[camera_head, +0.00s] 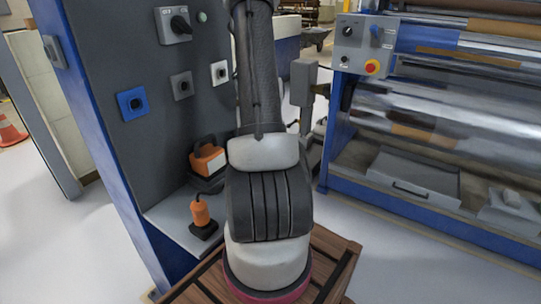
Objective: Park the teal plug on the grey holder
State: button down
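I see no teal plug in this view; my arm covers the middle of the picture and may hide it. A grey square holder or socket (181,85) with a dark round centre is on the dark upright panel, between a blue one (132,103) and a white one (220,73). Nothing is seen plugged into these three. An orange plug-like piece (201,213) with a dark cable stands on a black base on the ledge below. My gripper is out of view; only my arm links show.
An orange and black box with a handle (207,160) sits behind the orange piece on the grey ledge (172,222). A switch box (175,25) is high on the panel. A blue-framed roller machine (430,110) stands at right. Pale floor (400,255) is clear between.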

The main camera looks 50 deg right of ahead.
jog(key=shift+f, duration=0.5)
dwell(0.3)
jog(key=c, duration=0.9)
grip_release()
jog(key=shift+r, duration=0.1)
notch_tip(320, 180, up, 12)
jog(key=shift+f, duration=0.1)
